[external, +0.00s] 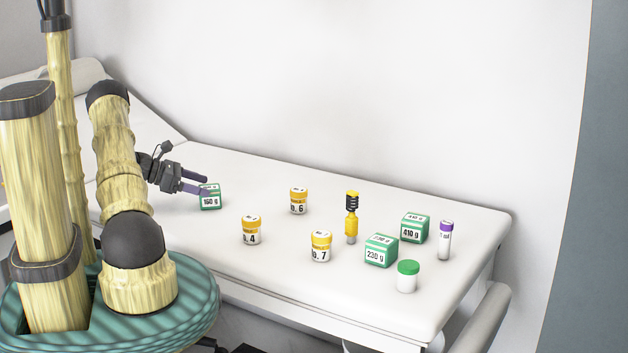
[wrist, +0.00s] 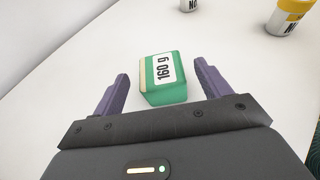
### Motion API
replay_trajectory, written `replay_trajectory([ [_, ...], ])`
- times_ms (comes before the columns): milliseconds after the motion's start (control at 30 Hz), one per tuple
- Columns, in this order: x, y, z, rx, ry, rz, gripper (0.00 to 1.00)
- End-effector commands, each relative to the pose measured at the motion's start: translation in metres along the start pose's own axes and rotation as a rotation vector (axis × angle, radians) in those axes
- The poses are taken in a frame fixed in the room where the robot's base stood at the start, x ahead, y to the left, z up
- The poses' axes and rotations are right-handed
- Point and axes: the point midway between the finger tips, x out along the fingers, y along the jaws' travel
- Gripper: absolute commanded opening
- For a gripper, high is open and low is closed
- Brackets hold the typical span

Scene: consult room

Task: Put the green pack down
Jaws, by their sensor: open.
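The green pack (external: 210,198), marked 160 g, stands on the white couch top (external: 330,284). In the wrist view the green pack (wrist: 164,80) sits between and just ahead of the two purple fingers, with clear gaps on both sides. My gripper (external: 205,187) is open and close to the pack at its upper left in the external view. The open gripper also shows in the wrist view (wrist: 160,88).
Yellow-capped jars stand to the right: no. 4 (external: 251,231), no. 6 (external: 298,201) and no. 7 (external: 320,247). Further right are a yellow-black tool (external: 351,218), packs marked 230 g (external: 381,251) and 410 g (external: 414,228), a green-lidded jar (external: 406,278) and a purple-capped tube (external: 445,241).

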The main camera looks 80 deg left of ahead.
Motion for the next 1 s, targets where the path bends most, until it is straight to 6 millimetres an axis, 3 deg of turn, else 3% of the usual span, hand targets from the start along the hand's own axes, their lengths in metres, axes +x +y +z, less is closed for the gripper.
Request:
replay_trajectory([
  [200,-0.046,0.0,0.0,-0.001,0.001,0.003,0.76],
  [400,-0.072,0.0,0.0,0.0,0.001,0.001,0.76],
  [1000,-0.077,0.0,0.0,-0.001,0.001,-0.001,0.76],
])
